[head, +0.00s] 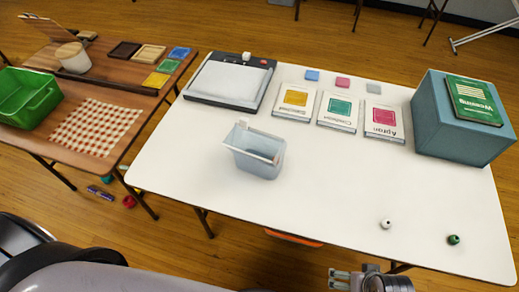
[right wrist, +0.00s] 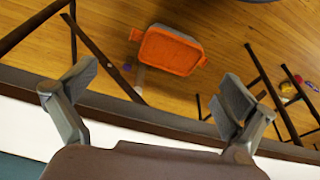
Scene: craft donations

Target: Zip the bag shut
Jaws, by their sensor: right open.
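My right gripper (head: 368,281) is at the bottom edge of the head view, by the table's front edge and well away from the container. In the right wrist view its two fingers (right wrist: 150,92) are spread with nothing between them. My left gripper is not in view.
The white table (head: 330,190) holds a grey-and-black board (head: 230,82), three flat packs (head: 337,111), a blue box (head: 440,118) with a green book (head: 474,99), and two beads (head: 453,240). Its front middle is clear. An orange bin (right wrist: 168,50) is on the floor.

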